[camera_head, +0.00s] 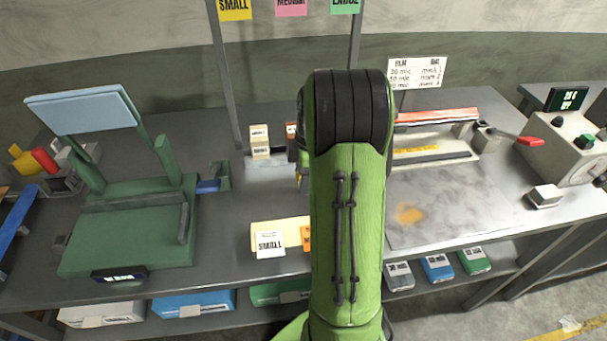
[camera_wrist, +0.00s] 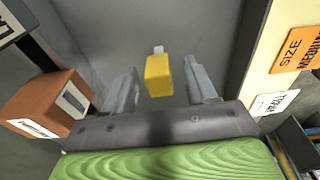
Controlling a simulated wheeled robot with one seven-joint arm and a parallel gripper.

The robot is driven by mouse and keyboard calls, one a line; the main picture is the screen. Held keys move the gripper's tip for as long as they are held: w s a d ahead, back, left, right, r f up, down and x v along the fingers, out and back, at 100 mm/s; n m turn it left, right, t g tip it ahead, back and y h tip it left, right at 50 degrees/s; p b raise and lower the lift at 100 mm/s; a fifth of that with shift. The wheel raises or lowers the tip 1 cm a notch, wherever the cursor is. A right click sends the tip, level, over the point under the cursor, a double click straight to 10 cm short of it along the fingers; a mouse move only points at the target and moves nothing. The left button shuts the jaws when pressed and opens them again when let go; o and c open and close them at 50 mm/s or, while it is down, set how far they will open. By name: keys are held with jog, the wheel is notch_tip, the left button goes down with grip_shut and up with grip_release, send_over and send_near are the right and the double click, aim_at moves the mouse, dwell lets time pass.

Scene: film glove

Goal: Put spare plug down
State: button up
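A small yellow block with a grey tip (camera_wrist: 159,78), which looks like the spare plug, is between the two fingers of my gripper (camera_wrist: 161,88) in the wrist view. A narrow gap shows between the yellow block and each finger, so the gripper looks open around it. I cannot tell whether the block rests on the grey surface (camera_wrist: 185,25) behind it. In the head view my green arm hides most of the gripper and the plug; only a sliver of yellow (camera_head: 298,180) shows at the arm's left edge.
A brown box (camera_wrist: 48,103) is close on the left in the wrist view. A tan board (camera_wrist: 268,55) with size cards is close on the right. In the head view a green press (camera_head: 130,235) stands left, and a metal plate (camera_head: 440,205) lies right.

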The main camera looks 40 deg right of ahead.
notch_tip(320, 180, up, 12)
jog(key=s+d+p, duration=0.1)
jog(key=p, duration=0.3)
jog(key=s+a+r+m+t+h, duration=0.1)
jog(key=s+a+r+m, duration=0.15)
jog(key=a, duration=0.55)
jog(key=s+a+r+m+t, duration=0.15)
jog(key=a+r, duration=0.25)
jog(key=a, duration=0.4)
jog(key=s+a+f+m+t, duration=0.2)
jog(key=s+a+m, duration=0.5)
jog(key=s, duration=0.3)
jog(key=shift+s+a+f, duration=0.25)
jog(key=shift+s+a, duration=0.1)
jog(key=shift+a, duration=0.15)
